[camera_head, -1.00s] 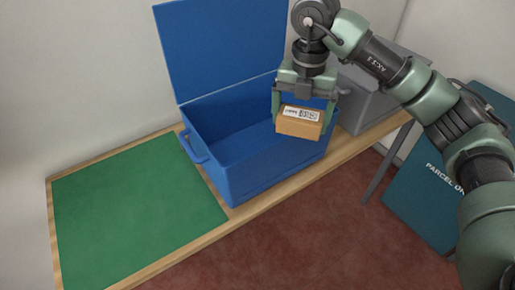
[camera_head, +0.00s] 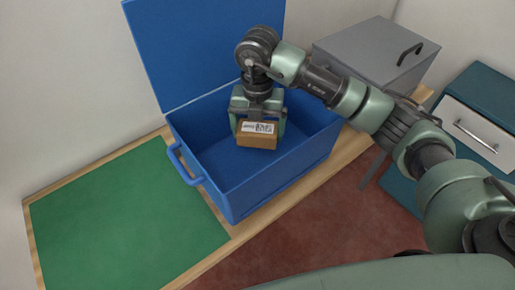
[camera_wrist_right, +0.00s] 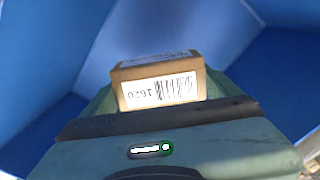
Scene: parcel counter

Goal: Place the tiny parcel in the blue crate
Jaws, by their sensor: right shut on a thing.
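The tiny parcel (camera_head: 257,141) is a small brown box with a white barcode label on top. My right gripper (camera_head: 257,128) is shut on it, one finger on each side. The blue crate (camera_head: 265,203) stands on the counter with its lid (camera_head: 205,45) raised at the back. The parcel is over the crate's opening; I cannot tell exactly how far it is above the floor. In the right wrist view the parcel (camera_wrist_right: 160,88) sits between the fingers with blue crate walls (camera_wrist_right: 200,35) around it. My left gripper is not in view.
A green mat (camera_head: 125,220) lies clear on the wooden counter left of the crate. A grey lidded box (camera_head: 372,55) stands to the right of the crate. A teal cabinet with a white drawer (camera_head: 470,130) is at the right.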

